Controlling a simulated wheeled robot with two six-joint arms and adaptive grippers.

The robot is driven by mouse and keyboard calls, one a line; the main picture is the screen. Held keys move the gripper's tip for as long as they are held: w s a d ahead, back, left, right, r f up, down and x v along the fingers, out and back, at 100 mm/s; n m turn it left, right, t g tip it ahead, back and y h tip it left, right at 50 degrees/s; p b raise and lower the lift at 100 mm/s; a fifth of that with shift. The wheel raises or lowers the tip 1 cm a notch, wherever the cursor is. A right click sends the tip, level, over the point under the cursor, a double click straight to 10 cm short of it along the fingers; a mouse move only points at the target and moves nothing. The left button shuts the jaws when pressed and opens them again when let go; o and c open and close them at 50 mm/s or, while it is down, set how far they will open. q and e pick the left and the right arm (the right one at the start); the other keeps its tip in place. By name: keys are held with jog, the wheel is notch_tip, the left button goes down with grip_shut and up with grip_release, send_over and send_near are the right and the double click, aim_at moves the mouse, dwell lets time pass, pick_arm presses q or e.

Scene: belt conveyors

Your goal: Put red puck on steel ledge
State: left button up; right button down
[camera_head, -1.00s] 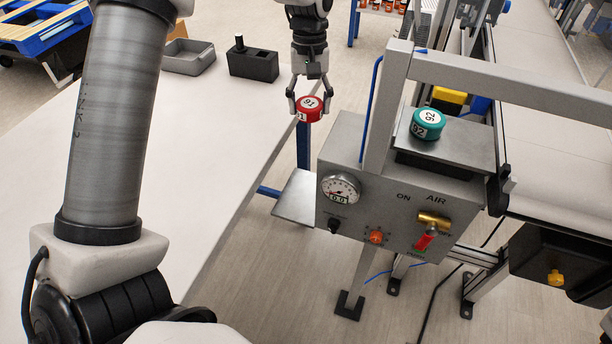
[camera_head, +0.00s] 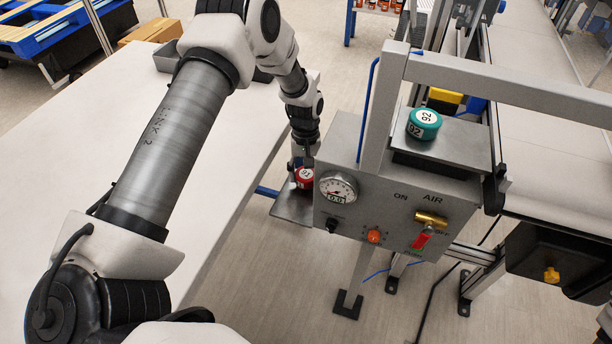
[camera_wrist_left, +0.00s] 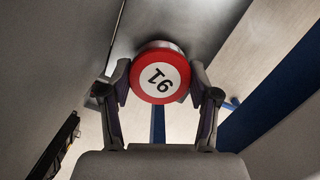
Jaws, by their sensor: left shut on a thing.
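The red puck (camera_head: 304,178), with a white top numbered 91, is between the fingers of my left gripper (camera_head: 302,168), which is shut on it. In the left wrist view the puck (camera_wrist_left: 160,74) sits between both fingertips of the gripper (camera_wrist_left: 158,86). The steel ledge (camera_head: 291,208) is a small flat plate at the left side of the grey control box. In the head view the puck overlaps the ledge's back part, close beside the box. I cannot tell whether it touches the ledge. My right gripper is not in view.
The control box (camera_head: 390,215) carries a gauge, knobs and a red-handled valve. A green puck (camera_head: 424,123) lies on its upper steel plate (camera_head: 463,138). A grey upright post (camera_head: 384,110) rises from the box. A white table (camera_head: 110,130) is at left, a conveyor (camera_head: 545,110) at right.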

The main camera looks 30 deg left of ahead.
pick_arm(q)
jog(key=shift+w+f, duration=0.1)
jog(key=shift+f, duration=0.75)
jog(key=shift+f, duration=0.1)
jog(key=o, duration=1.2)
jog(key=r, duration=0.4)
jog(key=w+r, duration=0.1)
jog(key=r, duration=0.3)
jog(key=a+r, duration=0.1)
jog(key=r, duration=0.3)
jog(key=shift+w+r+b, duration=0.15)
jog(key=shift+b, duration=0.2)
